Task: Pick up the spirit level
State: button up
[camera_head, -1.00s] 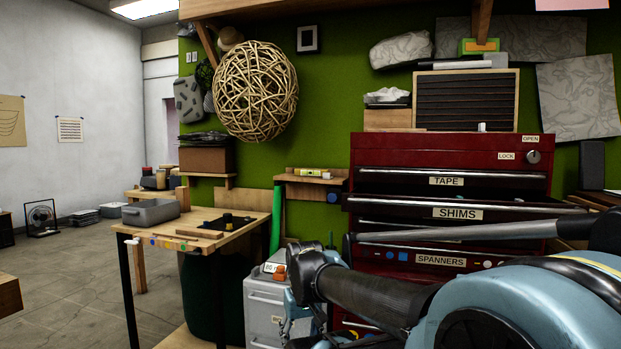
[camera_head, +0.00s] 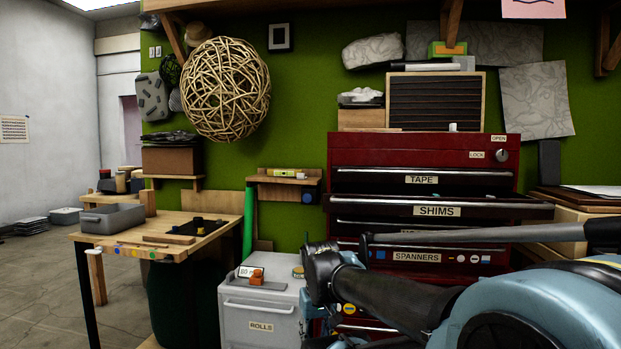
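A small yellow-green bar with a pale end, which looks like the spirit level (camera_head: 287,173), lies flat on a small wooden wall shelf (camera_head: 262,180). The shelf is left of the red tool cabinet (camera_head: 335,150) and above the grey rolls cabinet. The bar is small in the picture, so its details are hard to tell. My dark and blue arm fills the lower right, in front of the red cabinet and well apart from the bar. I can make out no gripper fingers, so my gripper is not visible.
The grey rolls cabinet (camera_head: 260,310) stands below the shelf. The red cabinet's shims drawer (camera_head: 480,211) sticks out. A woven cane ball (camera_head: 226,90) hangs above left. Open floor shows at far left.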

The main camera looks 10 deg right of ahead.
aim_at(270, 173)
jog(key=z, duration=1.6)
jog(key=k, duration=1.25)
jog(key=u, duration=1.2)
jog(key=i, duration=1.7)
